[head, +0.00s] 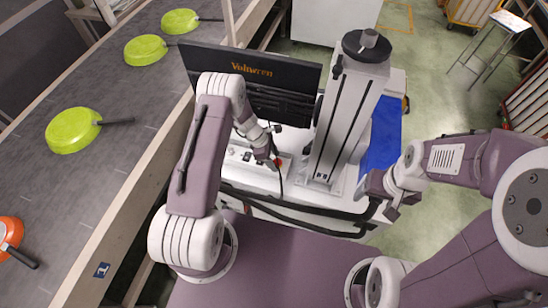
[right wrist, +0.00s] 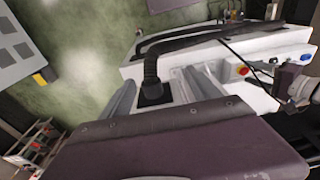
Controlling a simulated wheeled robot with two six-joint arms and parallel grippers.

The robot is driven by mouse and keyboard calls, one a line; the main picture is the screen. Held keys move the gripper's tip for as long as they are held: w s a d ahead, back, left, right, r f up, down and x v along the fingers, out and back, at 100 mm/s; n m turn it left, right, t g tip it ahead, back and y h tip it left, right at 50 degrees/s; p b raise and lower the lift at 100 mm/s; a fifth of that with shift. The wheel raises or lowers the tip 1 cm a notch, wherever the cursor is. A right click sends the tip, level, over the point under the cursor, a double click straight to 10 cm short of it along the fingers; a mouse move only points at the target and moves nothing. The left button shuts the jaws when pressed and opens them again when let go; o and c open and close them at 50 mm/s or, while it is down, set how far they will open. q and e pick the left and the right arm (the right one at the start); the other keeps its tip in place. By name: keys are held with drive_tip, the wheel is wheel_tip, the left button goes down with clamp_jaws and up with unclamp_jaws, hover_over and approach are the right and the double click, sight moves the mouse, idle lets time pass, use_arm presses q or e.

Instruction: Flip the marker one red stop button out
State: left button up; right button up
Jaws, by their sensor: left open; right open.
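The red stop button (head: 279,162) sits on the white control panel of the marker machine (head: 240,158), below the dark screen. My left gripper (head: 273,156) is open and just beside the button in the head view, partly covering the panel. I cannot tell whether it touches the button. My right gripper (head: 388,205) is open and empty, to the right of the machine and well away from the button.
A dark screen (head: 255,72) stands behind the panel, and a grey column (head: 348,110) rises to its right. A black cable runs across the panel. The conveyor (head: 85,185) on the left carries green pans (head: 72,130) and an orange pan (head: 10,235).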

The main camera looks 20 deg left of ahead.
use_arm(q)
drive_tip(key=shift+w+d+f, duration=0.1)
drive_tip(key=shift+w+f, duration=0.1)
drive_tip(key=shift+w, duration=0.05)
clamp_jaws()
idle(1.3)
